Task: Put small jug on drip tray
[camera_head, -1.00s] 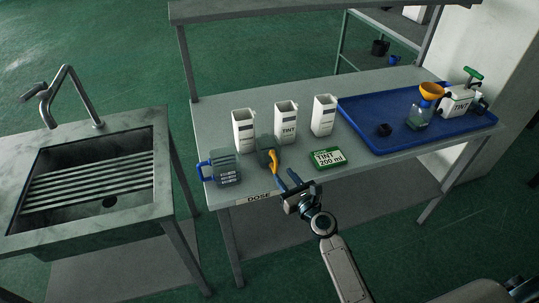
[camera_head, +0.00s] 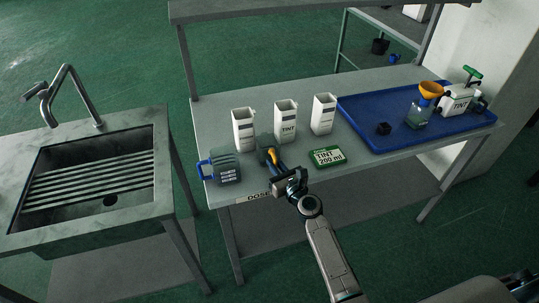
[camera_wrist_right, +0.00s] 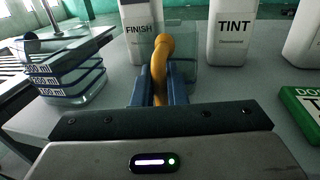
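The small jug (camera_head: 264,153) is dark and see-through with a yellow-orange handle, and stands upright near the front edge of the table. In the right wrist view its handle (camera_wrist_right: 159,62) rises between the blue fingers of my right gripper (camera_wrist_right: 160,93). The fingers sit close on both sides of the handle; I cannot tell whether they press on it. The blue drip tray (camera_head: 364,134) lies at the right of the table. My left gripper is not in view.
A larger jug with a blue handle (camera_head: 226,168) stands left of the small jug. White containers (camera_head: 243,130) stand behind it. A bottle with an orange funnel (camera_head: 419,114) and a white TINT can (camera_head: 460,100) stand on the tray.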

